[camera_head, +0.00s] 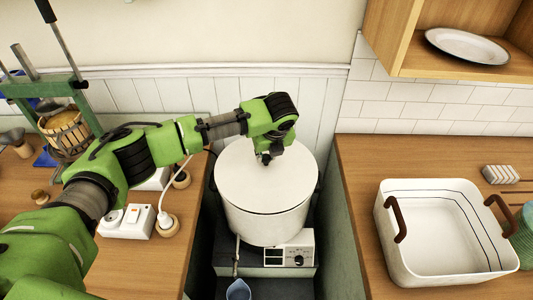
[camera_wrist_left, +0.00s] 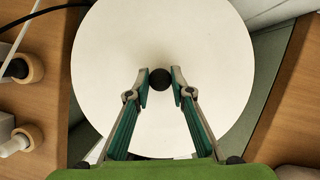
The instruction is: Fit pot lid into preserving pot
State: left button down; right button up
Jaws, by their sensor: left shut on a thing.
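The pot lid (camera_head: 285,188) is a round cream-white disc over the top of the white preserving pot (camera_head: 265,228). It covers the pot's opening, so the inside is hidden. I cannot tell whether its edge sits fully in the rim. In the left wrist view the lid (camera_wrist_left: 160,45) fills the middle, with a dark round knob (camera_wrist_left: 159,79) at its centre. My right gripper is not in view.
The pot stands on a dark unit with a control panel (camera_head: 290,256), in a gap between two wooden counters. A white basket (camera_head: 447,275) stands on the right counter. White sockets (camera_head: 127,221) and a fruit press (camera_head: 68,133) are at left. A blue jug (camera_head: 238,290) is below.

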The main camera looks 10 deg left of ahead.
pick_arm(q)
jog(key=shift+f, duration=0.35)
dwell(0.7)
jog(key=shift+f+p, duration=0.3)
jog(key=shift+p, duration=0.2)
dwell(0.5)
jog(key=c, duration=1.2)
grip_release()
jog(key=shift+f, duration=0.1)
jog(key=shift+o, duration=0.2)
notch_tip(320, 180, up, 8)
jog(key=p, duration=0.8)
